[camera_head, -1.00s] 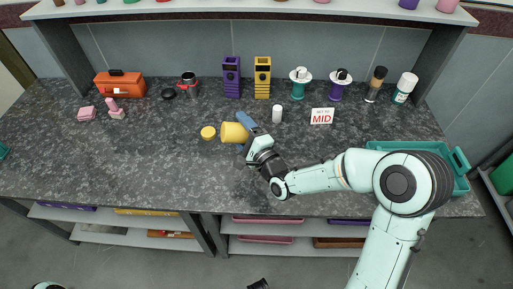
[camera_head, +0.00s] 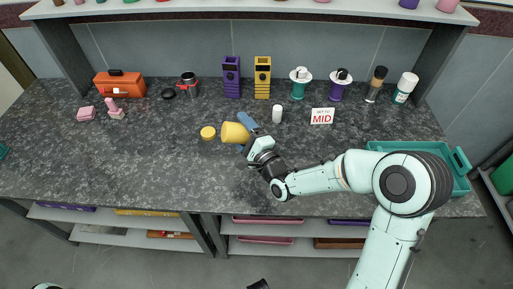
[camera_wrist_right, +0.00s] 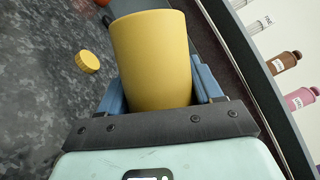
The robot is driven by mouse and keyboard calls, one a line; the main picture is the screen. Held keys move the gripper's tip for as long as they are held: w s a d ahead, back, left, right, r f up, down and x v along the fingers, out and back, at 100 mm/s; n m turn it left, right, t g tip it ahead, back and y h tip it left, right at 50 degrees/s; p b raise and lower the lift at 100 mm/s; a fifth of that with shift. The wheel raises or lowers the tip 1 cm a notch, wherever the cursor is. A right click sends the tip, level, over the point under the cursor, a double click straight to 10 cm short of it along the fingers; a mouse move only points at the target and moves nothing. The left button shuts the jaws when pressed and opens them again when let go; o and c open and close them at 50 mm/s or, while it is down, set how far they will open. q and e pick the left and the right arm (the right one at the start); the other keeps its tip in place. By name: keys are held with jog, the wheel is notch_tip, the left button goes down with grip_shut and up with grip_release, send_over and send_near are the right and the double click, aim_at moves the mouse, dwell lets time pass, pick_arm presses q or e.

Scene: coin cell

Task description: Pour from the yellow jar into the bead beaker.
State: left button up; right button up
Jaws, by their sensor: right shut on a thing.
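The yellow jar (camera_head: 234,132) lies tilted on its side in the head view, held by my right gripper (camera_head: 248,130). In the right wrist view the jar (camera_wrist_right: 152,62) sits between the two blue fingers of the gripper (camera_wrist_right: 155,88), which are shut on it. A round yellow lid (camera_head: 208,133) lies on the counter just left of the jar; it also shows in the right wrist view (camera_wrist_right: 87,62). I cannot make out a bead beaker in either view. The jar's inside is not visible. My left gripper is not in view.
Purple (camera_head: 232,78) and yellow (camera_head: 263,78) towers stand behind. A teal tray (camera_head: 462,178) is at right, an orange toolbox (camera_head: 119,85) at left.

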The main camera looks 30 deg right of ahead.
jog(key=shift+f+m, duration=0.15)
jog(key=shift+m, duration=0.15)
dwell(0.6)
jog(key=shift+a+r+n+g+p, duration=0.2)
jog(key=shift+r+n+g+p, duration=0.1)
jog(key=shift+r+n+p, duration=0.65)
jog(key=f+n, duration=0.1)
jog(key=a+f+n+g, duration=0.1)
jog(key=n, duration=0.1)
jog(key=shift+w+f+b, duration=0.2)
jog(key=shift+f+b, duration=0.05)
jog(key=shift+b, duration=0.1)
jog(key=shift+f+n+g, duration=0.2)
jog(key=shift+n+g, duration=0.1)
jog(key=shift+n, duration=0.15)
